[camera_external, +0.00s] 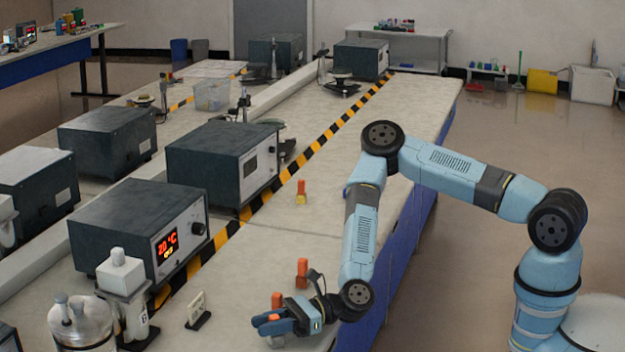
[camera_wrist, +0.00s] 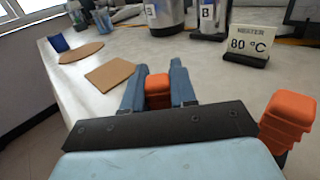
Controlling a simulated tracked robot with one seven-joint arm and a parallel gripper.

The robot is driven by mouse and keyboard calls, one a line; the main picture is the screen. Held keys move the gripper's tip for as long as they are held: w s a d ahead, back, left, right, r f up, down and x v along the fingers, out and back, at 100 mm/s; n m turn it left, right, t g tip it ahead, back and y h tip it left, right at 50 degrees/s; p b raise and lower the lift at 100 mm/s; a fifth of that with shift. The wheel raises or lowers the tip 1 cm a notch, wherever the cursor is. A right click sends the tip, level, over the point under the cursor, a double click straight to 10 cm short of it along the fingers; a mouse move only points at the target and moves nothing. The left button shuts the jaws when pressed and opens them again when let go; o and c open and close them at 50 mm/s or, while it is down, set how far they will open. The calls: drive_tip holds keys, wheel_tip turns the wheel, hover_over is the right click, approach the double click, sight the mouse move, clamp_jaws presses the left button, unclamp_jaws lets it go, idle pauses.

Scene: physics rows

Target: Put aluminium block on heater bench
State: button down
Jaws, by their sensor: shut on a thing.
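My gripper (camera_external: 266,326) is low over the near part of the bench. In the wrist view its two blue fingers (camera_wrist: 155,85) close on either side of an orange-topped block (camera_wrist: 157,92). The block's orange top also shows in the external view (camera_external: 274,317). Its lower part is hidden, so I cannot see its metal. A second orange-topped block (camera_external: 302,268) stands just behind the gripper; it shows at the right in the wrist view (camera_wrist: 289,112). The long pale bench (camera_external: 262,257) carries dark control boxes; one (camera_external: 140,235) reads 20 °C. I cannot tell which part is the heater bench.
A small sign (camera_external: 197,308) reads 80 °C in the wrist view (camera_wrist: 249,45). A steel vessel (camera_external: 82,326) and white-topped vessel (camera_external: 122,275) stand left. Brown flat pads (camera_wrist: 110,74) lie near the bench edge.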

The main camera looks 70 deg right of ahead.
drive_tip(key=c, duration=0.9)
unclamp_jaws()
drive_tip(key=shift+r, duration=0.1)
drive_tip(key=v, duration=1.2)
drive_tip(key=shift+o, duration=0.3)
